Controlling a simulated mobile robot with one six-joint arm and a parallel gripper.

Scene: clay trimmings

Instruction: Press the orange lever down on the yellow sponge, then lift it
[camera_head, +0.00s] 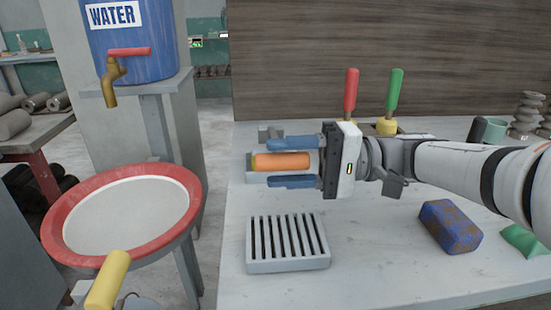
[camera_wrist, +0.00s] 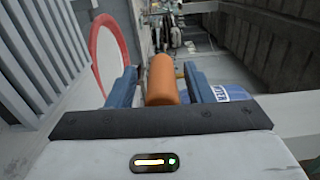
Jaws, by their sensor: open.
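The orange lever (camera_head: 285,161) shows as a thick cylinder lying sideways in the head view. It also shows in the wrist view (camera_wrist: 161,82). My gripper (camera_head: 262,162) is open, with its blue fingers on either side of the lever. In the wrist view my gripper (camera_wrist: 160,70) shows small gaps between the lever and both fingers. The lever's mount is mostly hidden behind my gripper. I cannot make out a yellow sponge in either view.
A slatted grey rack (camera_head: 288,243) lies in front of my gripper. Red (camera_head: 351,90) and green (camera_head: 394,90) levers stand behind it. A blue-brown block (camera_head: 450,225) and green piece (camera_head: 526,240) lie right. A red-rimmed basin (camera_head: 190,205) stands left.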

